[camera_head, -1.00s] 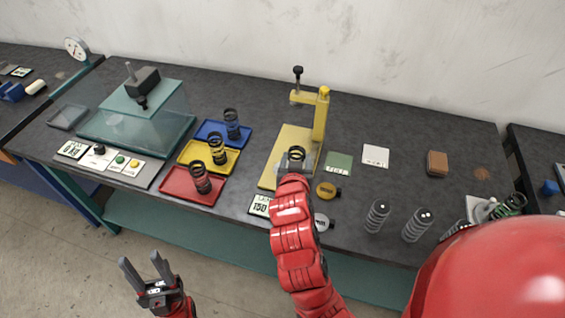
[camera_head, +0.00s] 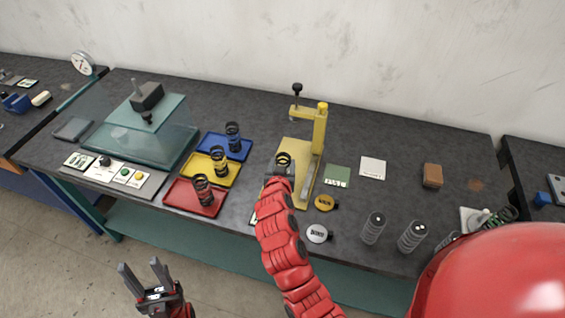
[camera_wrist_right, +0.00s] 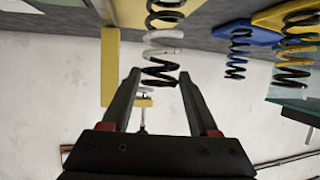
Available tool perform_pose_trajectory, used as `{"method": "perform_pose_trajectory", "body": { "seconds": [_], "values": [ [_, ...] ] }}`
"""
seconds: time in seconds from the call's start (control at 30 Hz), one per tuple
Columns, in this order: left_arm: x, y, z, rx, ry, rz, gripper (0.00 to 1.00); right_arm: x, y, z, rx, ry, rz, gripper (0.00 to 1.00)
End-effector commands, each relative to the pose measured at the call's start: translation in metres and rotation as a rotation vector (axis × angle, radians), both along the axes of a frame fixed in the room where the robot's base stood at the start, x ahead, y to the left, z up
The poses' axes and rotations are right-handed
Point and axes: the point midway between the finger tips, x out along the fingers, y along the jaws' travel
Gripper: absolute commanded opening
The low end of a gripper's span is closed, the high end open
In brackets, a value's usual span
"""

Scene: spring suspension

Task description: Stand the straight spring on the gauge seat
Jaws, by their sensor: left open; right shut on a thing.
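The yellow gauge (camera_head: 319,140) stands mid-table, with an upright post, a top arm with a black knob and a flat yellow base plate (camera_head: 296,203). My right gripper (camera_head: 279,178) is shut on a dark coil spring (camera_head: 283,159) at the left side of the gauge base. In the right wrist view this spring (camera_wrist_right: 163,34) has black coils and a pale band, and reaches between the fingers (camera_wrist_right: 160,78). I cannot tell whether its lower end touches anything; the gripper hides it in the head view. My left gripper (camera_head: 143,274) is open and empty in front of the table.
Red (camera_head: 178,196), yellow (camera_head: 230,180) and blue (camera_head: 245,148) trays each hold a dark spring, left of the gauge. A glass-sided press (camera_head: 150,145) stands further left. Round yellow (camera_head: 325,203) and white (camera_head: 318,233) tags and grey springs (camera_head: 373,228) are to the right.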

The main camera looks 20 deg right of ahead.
Motion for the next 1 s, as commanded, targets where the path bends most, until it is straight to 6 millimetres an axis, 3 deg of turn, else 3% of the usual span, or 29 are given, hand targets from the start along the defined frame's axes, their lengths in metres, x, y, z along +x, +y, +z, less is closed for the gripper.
{"method": "perform_pose_trajectory", "body": {
  "seconds": [0.23,0.27,0.4,0.8,1.0],
  "values": [
    [0.0,0.0,-0.006,0.0,0.0,0.0,0.5,0.0,0.0,-0.004,0.0,-0.001,0.001,0.0],
    [0.0,0.0,-0.005,0.0,0.0,0.0,0.5,0.0,0.0,-0.003,0.0,0.0,0.001,0.64],
    [0.0,0.0,-0.004,0.0,0.0,0.0,0.5,0.0,0.0,-0.003,0.0,0.0,0.001,0.89],
    [0.0,0.0,0.002,0.0,0.0,0.0,0.5,-0.001,0.001,0.002,0.001,0.001,0.001,0.91],
    [0.0,0.0,-0.014,0.0,0.0,0.0,0.5,-0.023,0.012,0.008,0.002,-0.004,0.005,0.91]
  ]
}}
